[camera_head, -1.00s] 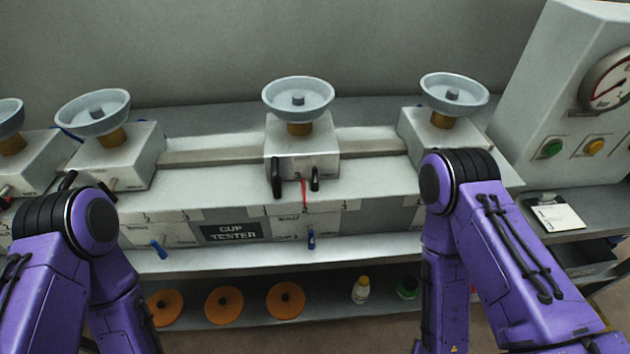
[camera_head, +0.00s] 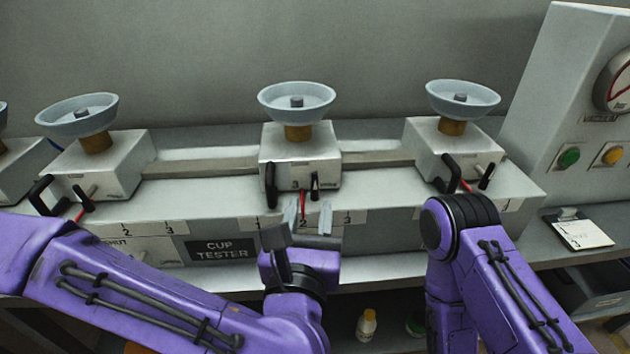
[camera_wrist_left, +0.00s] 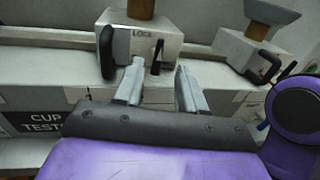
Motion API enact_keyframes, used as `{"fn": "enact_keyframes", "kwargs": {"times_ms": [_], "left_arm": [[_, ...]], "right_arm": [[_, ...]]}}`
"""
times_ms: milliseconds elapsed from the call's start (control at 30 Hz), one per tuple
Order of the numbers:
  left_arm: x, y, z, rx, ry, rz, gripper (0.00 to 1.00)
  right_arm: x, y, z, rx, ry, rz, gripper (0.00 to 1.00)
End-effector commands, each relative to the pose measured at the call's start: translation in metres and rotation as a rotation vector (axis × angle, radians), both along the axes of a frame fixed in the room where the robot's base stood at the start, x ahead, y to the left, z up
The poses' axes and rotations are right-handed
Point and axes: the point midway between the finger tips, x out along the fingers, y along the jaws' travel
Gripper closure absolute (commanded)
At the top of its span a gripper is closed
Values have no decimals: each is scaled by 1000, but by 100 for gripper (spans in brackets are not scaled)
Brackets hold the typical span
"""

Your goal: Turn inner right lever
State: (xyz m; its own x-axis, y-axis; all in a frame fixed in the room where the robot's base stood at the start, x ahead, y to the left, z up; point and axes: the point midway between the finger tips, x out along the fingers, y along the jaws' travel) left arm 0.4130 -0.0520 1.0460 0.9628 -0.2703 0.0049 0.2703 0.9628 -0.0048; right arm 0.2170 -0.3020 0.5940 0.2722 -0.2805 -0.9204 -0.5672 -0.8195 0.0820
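The middle cup unit (camera_head: 300,150) has a large black lever (camera_head: 271,186) on its front left and a thinner black lever (camera_head: 315,187) on its front right. A red pointer (camera_head: 303,201) hangs between them. My left gripper (camera_head: 308,217) is open and empty just below and in front of this unit. In the left wrist view, its fingertips (camera_wrist_left: 160,78) are apart. The thin lever (camera_wrist_left: 157,56) stands upright beyond the gap, not touched as far as I can see. The large lever (camera_wrist_left: 107,52) is left of the left finger. My right gripper is out of view.
A left unit (camera_head: 98,163) and a right unit (camera_head: 450,140) carry similar levers. A gauge panel (camera_head: 580,100) with green and yellow buttons stands at right. My right arm is in front of the right unit. A small bottle (camera_head: 366,325) is on the lower shelf.

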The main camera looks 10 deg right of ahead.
Motion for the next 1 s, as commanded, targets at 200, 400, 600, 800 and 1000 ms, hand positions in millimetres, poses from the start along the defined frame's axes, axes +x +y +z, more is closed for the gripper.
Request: {"fn": "enact_keyframes", "kwargs": {"times_ms": [200,400,600,800,1000], "left_arm": [[48,-13,3,3,3,3,60],[72,-20,1,5,2,0,60],[75,-22,-1,6,0,-2,60],[75,-21,-1,6,0,-2,96],[75,-21,-1,9,1,-2,100]], "right_arm": [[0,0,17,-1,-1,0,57],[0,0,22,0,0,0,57],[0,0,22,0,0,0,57],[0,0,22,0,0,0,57],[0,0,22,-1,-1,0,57]]}}
